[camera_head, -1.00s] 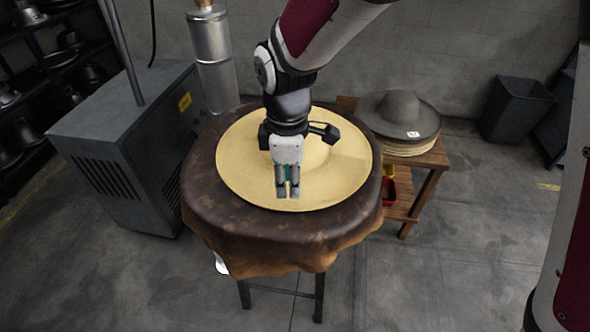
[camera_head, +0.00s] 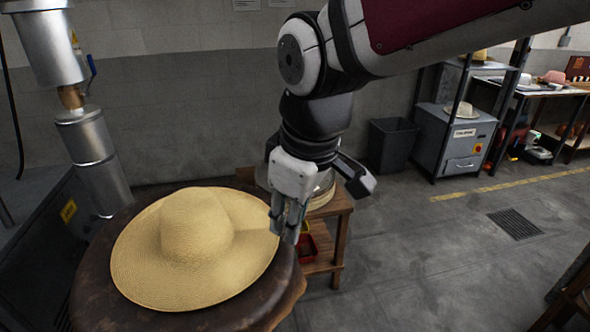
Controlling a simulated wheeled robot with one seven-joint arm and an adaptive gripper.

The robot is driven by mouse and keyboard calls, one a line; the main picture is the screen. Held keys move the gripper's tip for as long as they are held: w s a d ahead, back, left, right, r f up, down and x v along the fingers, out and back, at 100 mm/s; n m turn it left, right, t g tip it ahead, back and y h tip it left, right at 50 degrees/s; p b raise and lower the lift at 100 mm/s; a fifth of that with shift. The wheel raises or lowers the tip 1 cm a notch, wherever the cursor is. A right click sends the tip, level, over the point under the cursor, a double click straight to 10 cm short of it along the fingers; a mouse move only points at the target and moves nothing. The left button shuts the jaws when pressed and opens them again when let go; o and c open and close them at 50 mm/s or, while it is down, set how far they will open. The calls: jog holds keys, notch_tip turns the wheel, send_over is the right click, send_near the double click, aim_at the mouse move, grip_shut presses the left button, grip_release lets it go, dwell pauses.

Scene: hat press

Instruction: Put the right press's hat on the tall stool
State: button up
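A wide-brimmed straw hat (camera_head: 196,238) lies crown up on the tall round stool (camera_head: 92,268), whose dark leather-like cover shows around the brim. My gripper (camera_head: 286,236) points down at the hat's right edge. In this view its fingers overlap or nearly meet the brim, and I cannot tell whether they touch it. The two fingers show close together with a narrow gap, and I see nothing clearly between them. No hat press can be made out for certain.
A low wooden stand (camera_head: 338,215) with a red bin (camera_head: 307,248) is behind my gripper. A dark waste bin (camera_head: 392,145), a grey machine (camera_head: 455,140) with a pale hat (camera_head: 461,110), and a shelf are at right. Metal cylinders (camera_head: 85,140) stand at left.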

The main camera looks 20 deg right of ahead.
jog(key=s+d+r+m+t, duration=0.2)
jog(key=s+d+m, duration=0.6)
jog(key=s+d, duration=0.1)
jog(key=shift+s+d+m+h, duration=0.15)
jog(key=shift+s+m+h, duration=0.2)
jog(key=shift+m+h, duration=0.05)
